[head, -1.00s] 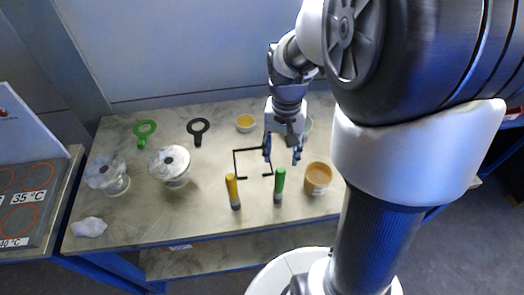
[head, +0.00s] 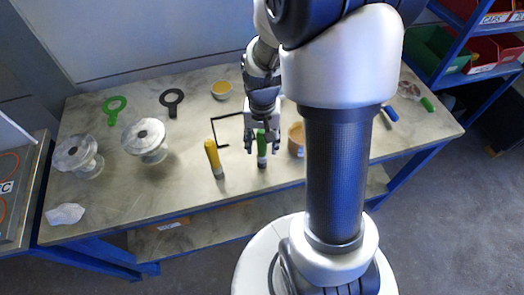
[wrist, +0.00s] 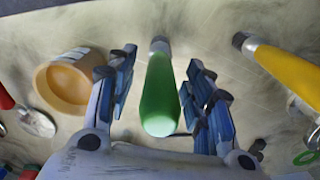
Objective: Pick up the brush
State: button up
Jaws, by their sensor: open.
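In the wrist view my gripper (wrist: 161,85) shows a gap on both sides of the handle.
An amber cup (head: 296,139) stands close on the right. A thin black frame (head: 214,132) is behind. A blue-handled tool (head: 389,113) lies right.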

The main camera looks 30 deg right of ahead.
jog(key=shift+c, duration=0.4)
grip_shut()
jog(key=shift+r, duration=0.1)
